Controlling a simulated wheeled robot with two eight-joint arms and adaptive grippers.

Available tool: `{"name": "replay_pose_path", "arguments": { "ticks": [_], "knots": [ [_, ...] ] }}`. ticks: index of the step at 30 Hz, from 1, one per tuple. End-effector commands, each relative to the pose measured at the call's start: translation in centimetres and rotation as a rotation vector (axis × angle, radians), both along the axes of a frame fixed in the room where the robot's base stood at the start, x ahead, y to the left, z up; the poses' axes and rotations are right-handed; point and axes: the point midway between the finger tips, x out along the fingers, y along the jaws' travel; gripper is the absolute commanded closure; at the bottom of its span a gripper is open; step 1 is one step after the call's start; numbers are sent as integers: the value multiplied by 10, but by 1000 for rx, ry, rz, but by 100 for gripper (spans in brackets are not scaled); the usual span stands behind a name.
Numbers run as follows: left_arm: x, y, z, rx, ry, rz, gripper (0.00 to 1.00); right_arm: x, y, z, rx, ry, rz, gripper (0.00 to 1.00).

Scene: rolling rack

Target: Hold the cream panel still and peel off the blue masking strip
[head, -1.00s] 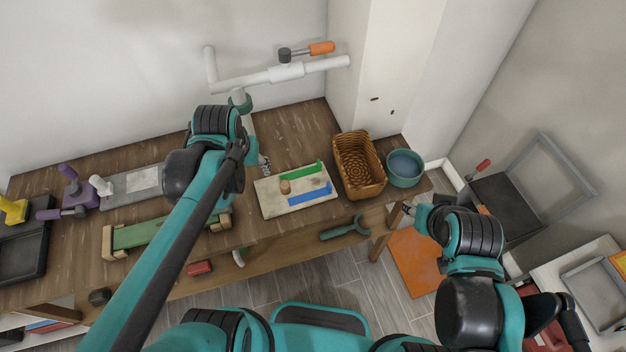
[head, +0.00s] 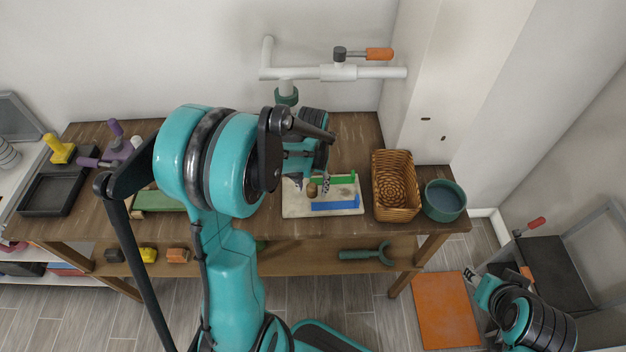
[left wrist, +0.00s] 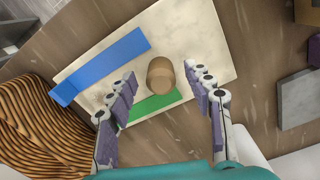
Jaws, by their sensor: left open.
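The cream panel (head: 293,207) lies flat on the wooden table, left of the wicker basket. The blue masking strip (head: 335,205) runs along its near edge, with one end raised at the right. A green strip (head: 345,179) runs along the far side. A round tan knob (head: 312,190) stands on the panel between them. My left gripper (head: 309,184) is above the panel's left part. In the left wrist view my left gripper (left wrist: 168,100) is open and empty, its fingers either side of the tan knob (left wrist: 160,75). The blue strip (left wrist: 105,63) is clear of the fingers. My right gripper (head: 468,276) is low at the right, away from the table; its jaw state is unclear.
The wicker basket (head: 408,211) and a teal bowl (head: 444,201) stand right of the panel. A white pipe frame (head: 335,72) with an orange-handled valve rises behind. A black tray (head: 52,193) and purple tools sit at the table's left. An orange board (head: 446,312) is below the table.

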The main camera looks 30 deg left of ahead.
Motion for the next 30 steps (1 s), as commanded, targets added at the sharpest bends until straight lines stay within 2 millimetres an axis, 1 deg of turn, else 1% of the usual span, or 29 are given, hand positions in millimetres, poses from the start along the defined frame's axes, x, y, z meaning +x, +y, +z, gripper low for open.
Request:
{"name": "replay_pose_path", "arguments": {
  "ticks": [1, 4, 13, 14, 15, 17, 18, 19, 20, 21, 22, 23, 30],
  "knots": [
    [0, 0, -7, 0, 0, 0, 48, 0, 0, -3, 0, 0, 0, 60],
    [0, 0, -14, 0, 0, 0, 48, 0, 0, -5, 0, 0, 0, 60],
    [0, 0, -16, 0, -1, 0, 48, 0, 0, -5, 0, 0, 0, 60],
    [0, 0, -16, 0, -1, 0, 51, 0, 0, -5, 0, 0, 0, 60],
    [0, 0, -16, 0, -1, 0, 61, 0, 0, -5, 0, 0, 0, 60],
    [0, 0, -16, 0, -1, 0, 77, 0, 0, -5, 0, 0, 0, 60],
    [0, 0, -16, 0, -1, 0, 88, 0, 0, -5, 0, 0, 0, 60],
    [0, 0, -16, 0, -1, 0, 96, 0, 0, -5, 0, 0, 0, 60],
    [0, 0, -16, 0, -1, 0, 100, 0, 0, -5, 0, 0, 0, 60],
    [0, 0, -16, 0, -1, 0, 100, 0, 0, -5, 0, 0, 0, 60],
    [0, 0, -16, 0, -1, 0, 70, 0, 0, -5, 0, 0, 0, 60],
    [0, 0, -16, 0, -1, 0, 62, 0, 0, -5, 0, 0, 0, 60],
    [0, 0, -16, 0, -1, 0, 62, 0, 0, -5, 0, 0, 0, 60]
  ]
}}
